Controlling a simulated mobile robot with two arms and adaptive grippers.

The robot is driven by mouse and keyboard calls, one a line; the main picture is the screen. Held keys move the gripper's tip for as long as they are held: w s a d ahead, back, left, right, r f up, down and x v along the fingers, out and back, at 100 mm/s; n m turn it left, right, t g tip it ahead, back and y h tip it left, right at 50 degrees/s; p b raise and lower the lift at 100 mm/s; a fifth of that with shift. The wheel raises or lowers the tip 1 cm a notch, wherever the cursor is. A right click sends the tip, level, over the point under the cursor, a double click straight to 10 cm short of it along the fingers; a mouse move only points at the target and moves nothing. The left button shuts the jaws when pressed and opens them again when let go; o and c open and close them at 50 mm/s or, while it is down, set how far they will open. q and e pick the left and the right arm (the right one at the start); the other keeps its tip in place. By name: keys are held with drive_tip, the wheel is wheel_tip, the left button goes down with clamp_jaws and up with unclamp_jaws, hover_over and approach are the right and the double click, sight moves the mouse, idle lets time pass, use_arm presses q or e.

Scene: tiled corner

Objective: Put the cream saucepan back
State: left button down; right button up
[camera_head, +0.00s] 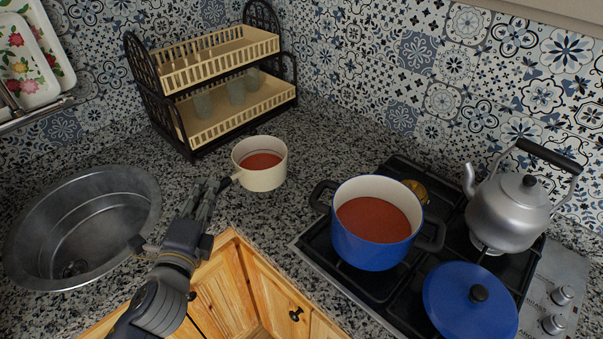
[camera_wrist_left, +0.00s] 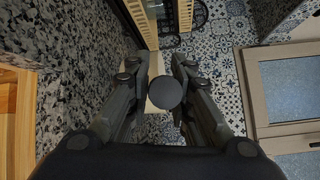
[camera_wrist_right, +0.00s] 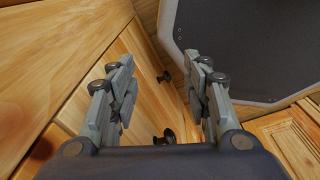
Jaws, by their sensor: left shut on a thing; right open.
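The cream saucepan (camera_head: 262,181) is upright at the back of the granite counter, in front of the rack, with red sauce inside. My left gripper (camera_head: 217,187) is shut on its dark handle, which points to the left. In the left wrist view the handle's round end (camera_wrist_left: 165,92) shows between the fingers, with a little of the cream pan behind it. I cannot tell whether the pan's base touches the counter. My right gripper (camera_wrist_right: 162,75) is open and empty, in front of wooden cabinet doors; it is out of the head view.
A blue pot (camera_head: 370,252) with red sauce stands on the black hob (camera_head: 322,253), beside a blue lid (camera_head: 455,305) and a steel kettle (camera_head: 510,215). A two-tier rack (camera_head: 225,60) holding cups stands behind the saucepan. A round sink (camera_head: 105,225) is at left.

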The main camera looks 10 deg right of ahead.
sight(246, 183)
use_arm(q)
drive_tip(key=w+d, duration=0.1)
drive_tip(key=w+d+r+m+h, duration=0.1)
drive_tip(key=w+d, duration=0.1)
drive_tip(key=w+d+h, duration=0.1)
drive_tip(key=shift+w+d+r+g+b, duration=0.25)
drive_tip(key=shift+w+r+g+b, duration=0.05)
drive_tip(key=shift+r+g+b, duration=0.1)
drive_tip(key=shift+m+g+h, duration=0.4)
drive_tip(key=shift+m+h, duration=0.4)
drive_tip(key=shift+m, duration=0.1)
drive_tip(key=w+d, duration=0.1)
drive_tip(key=w+d+r, duration=0.2)
drive_tip(key=w, duration=0.1)
drive_tip(key=shift+d+b, duration=0.3)
drive_tip(key=shift+d, duration=0.1)
drive_tip(key=f, duration=0.3)
drive_tip(key=w+f, duration=0.1)
drive_tip(key=f, duration=0.1)
drive_tip(key=shift+d+f, duration=0.35)
drive_tip(key=shift+d, duration=0.05)
drive_tip(key=shift+f, duration=1.9)
use_arm(e)
drive_tip(key=shift+w+a+f, duration=0.1)
drive_tip(key=shift+a+f, duration=0.05)
drive_tip(key=shift+f, duration=0.65)
use_arm(q)
drive_tip(key=shift+s, duration=0.1)
